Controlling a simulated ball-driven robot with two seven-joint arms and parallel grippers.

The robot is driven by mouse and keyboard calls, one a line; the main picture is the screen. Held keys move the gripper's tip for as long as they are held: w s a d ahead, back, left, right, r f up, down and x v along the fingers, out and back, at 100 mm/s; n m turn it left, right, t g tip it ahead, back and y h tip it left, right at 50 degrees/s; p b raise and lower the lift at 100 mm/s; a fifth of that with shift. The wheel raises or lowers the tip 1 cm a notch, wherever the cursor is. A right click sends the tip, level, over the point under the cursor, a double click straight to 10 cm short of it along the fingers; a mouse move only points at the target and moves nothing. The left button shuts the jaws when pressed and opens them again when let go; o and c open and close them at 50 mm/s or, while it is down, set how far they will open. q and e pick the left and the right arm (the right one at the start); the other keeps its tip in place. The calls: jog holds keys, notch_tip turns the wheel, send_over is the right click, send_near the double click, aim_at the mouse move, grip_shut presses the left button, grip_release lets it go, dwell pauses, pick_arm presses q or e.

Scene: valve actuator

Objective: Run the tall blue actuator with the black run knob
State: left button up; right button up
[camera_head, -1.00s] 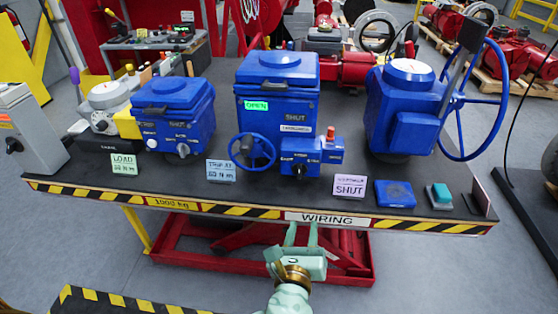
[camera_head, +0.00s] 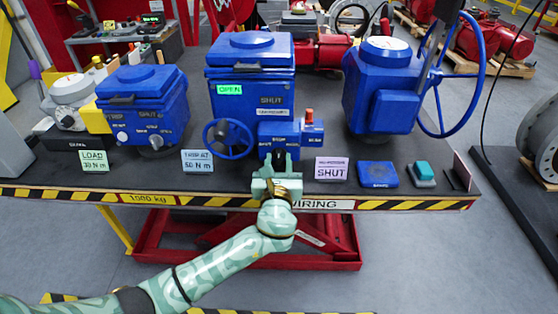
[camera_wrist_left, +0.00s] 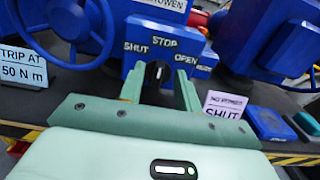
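The tall blue actuator (camera_head: 250,103) stands at the middle of the bench, with a green display reading OPEN and a blue handwheel (camera_head: 229,138) at its lower left. Its black run knob (camera_wrist_left: 157,75) shows in the left wrist view under the labels SHUT, STOP and OPEN; its white mark points roughly up at STOP. My left gripper (camera_head: 278,162) is open in front of the actuator's control box. In the left wrist view its fingers (camera_wrist_left: 160,90) flank the knob, with gaps on both sides. My right gripper is not in view.
A shorter blue actuator (camera_head: 145,108) stands left and one with a large handwheel (camera_head: 385,95) right. Cards reading TRIP AT 50 N m (camera_head: 197,160) and SHUT (camera_head: 331,168), a blue plate (camera_head: 378,174) and a teal-topped button (camera_head: 423,172) lie along the front edge.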

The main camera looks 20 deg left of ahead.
pick_arm(q)
jog(key=shift+x, duration=0.8)
grip_shut()
jog(key=shift+n, duration=0.3)
jog(key=n, duration=0.3)
jog(key=shift+s+a+f, duration=0.1)
jog(key=shift+a, duration=0.2)
jog(key=shift+s+a+f+n+b, duration=0.1)
jog(key=shift+n+b, duration=0.15)
jog(key=shift+n, duration=0.65)
jog(key=shift+a+f+n+b, duration=0.1)
jog(key=shift+n+b, duration=0.1)
jog(key=shift+n, duration=0.7)
jog(key=shift+a+n+b, duration=0.15)
jog(key=shift+n+b, duration=0.1)
jog(key=shift+n, duration=0.65)
